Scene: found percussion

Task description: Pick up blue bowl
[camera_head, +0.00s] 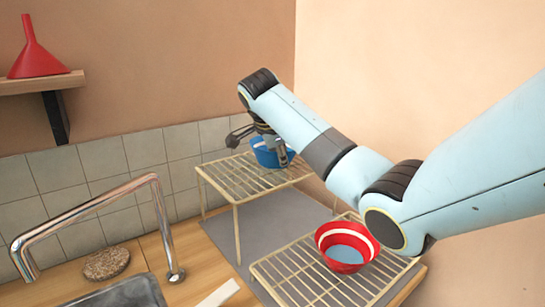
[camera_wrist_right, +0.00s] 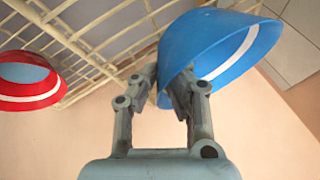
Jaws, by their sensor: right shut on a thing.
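The blue bowl (camera_head: 268,153) is on or just above the raised wire rack in the head view, partly hidden by my right gripper (camera_head: 284,157). In the right wrist view the blue bowl (camera_wrist_right: 215,48) has a white stripe inside its rim and looks tilted. My right gripper (camera_wrist_right: 170,88) is shut on the bowl's edge, with its fingers either side of the wall. I cannot tell whether the bowl touches the rack. My left gripper is not in view.
A red and white bowl (camera_head: 347,246) sits on a lower wire rack (camera_head: 290,278) at the front. The raised wire rack (camera_head: 222,178) stands by the tiled wall. A faucet (camera_head: 160,215) and sink (camera_head: 130,294) are at left. A red funnel (camera_head: 35,58) stands on a shelf (camera_head: 40,83).

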